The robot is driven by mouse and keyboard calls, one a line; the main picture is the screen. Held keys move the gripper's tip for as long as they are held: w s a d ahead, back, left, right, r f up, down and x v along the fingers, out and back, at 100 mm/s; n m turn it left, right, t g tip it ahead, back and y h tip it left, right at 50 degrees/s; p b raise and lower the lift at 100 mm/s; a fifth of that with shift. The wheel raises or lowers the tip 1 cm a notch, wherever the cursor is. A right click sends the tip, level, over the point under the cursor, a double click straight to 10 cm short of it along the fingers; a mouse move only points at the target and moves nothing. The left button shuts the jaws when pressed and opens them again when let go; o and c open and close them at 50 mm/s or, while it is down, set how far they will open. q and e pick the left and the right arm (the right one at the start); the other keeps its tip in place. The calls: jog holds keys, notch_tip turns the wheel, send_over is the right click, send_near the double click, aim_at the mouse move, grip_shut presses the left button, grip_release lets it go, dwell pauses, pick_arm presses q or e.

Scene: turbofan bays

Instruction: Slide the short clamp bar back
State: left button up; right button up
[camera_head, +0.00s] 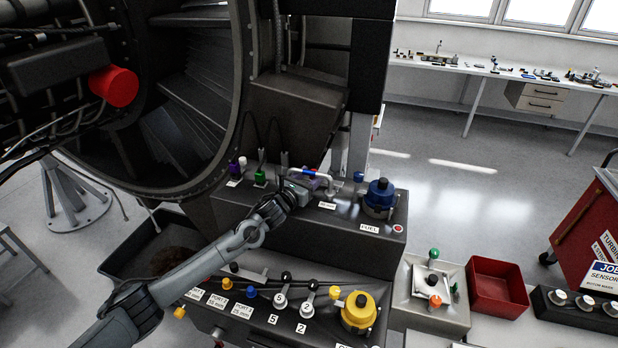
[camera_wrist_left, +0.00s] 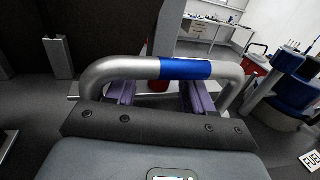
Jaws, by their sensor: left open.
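The short clamp bar appears to be a silver bent bar (camera_wrist_left: 125,67) with a blue sleeve (camera_wrist_left: 186,69), crossing the left wrist view just ahead of my gripper. In the head view the bar (camera_head: 325,178) shows small on the upper dark bench unit, partly hidden by the hand. My left gripper (camera_wrist_left: 158,94) is open, with its two purple fingers apart and their tips close to the bar. I cannot tell whether they touch it. The gripper also shows at the bar in the head view (camera_head: 312,182). The bar's ends are hidden behind the hand. My right gripper is not in view.
A blue-capped fuel fitting (camera_head: 380,196) stands right of the bar, with a green connector (camera_head: 260,177) to its left. A yellow fitting (camera_head: 358,312) and several levers stand on the lower unit. A red tray (camera_head: 497,287) lies at right. The turbofan casing (camera_head: 238,110) rises behind.

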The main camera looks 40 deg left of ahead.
pick_arm(q)
jog(key=s, duration=0.3)
jog(key=s+b, duration=0.1)
jog(key=s, duration=0.3)
jog(key=s+d, duration=0.1)
jog(key=s, duration=0.2)
jog(key=shift+s, duration=0.4)
